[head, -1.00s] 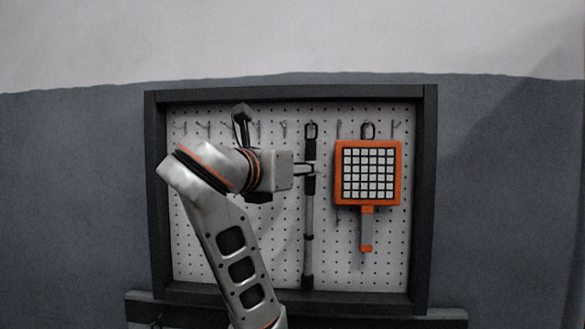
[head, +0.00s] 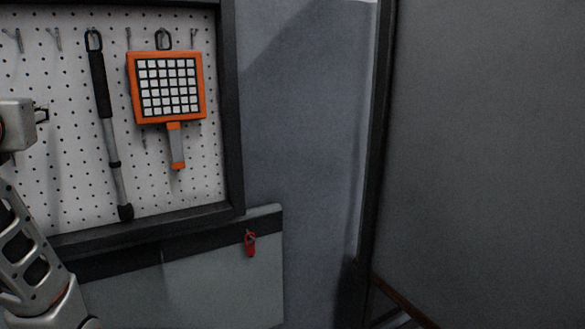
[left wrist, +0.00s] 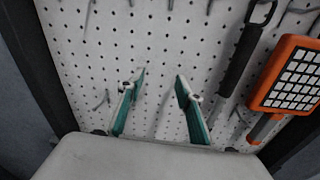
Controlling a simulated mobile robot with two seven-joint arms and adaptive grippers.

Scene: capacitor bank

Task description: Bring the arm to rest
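My left gripper (head: 43,114) is at the left edge of the head view, in front of the pegboard. In the left wrist view its two green-lined fingers (left wrist: 160,82) are apart with nothing between them. A black-and-grey rod (head: 107,120) hangs by its top loop on the pegboard, to the right of the gripper and apart from it. Its dark handle also shows in the left wrist view (left wrist: 240,62). My right gripper is in neither view.
The dark-framed pegboard (head: 75,170) carries several hooks. An orange tool with a white-squared panel (head: 168,87) hangs right of the rod. Below is a grey cabinet (head: 215,275) with a red tag (head: 250,243). A large grey panel (head: 485,150) stands at right.

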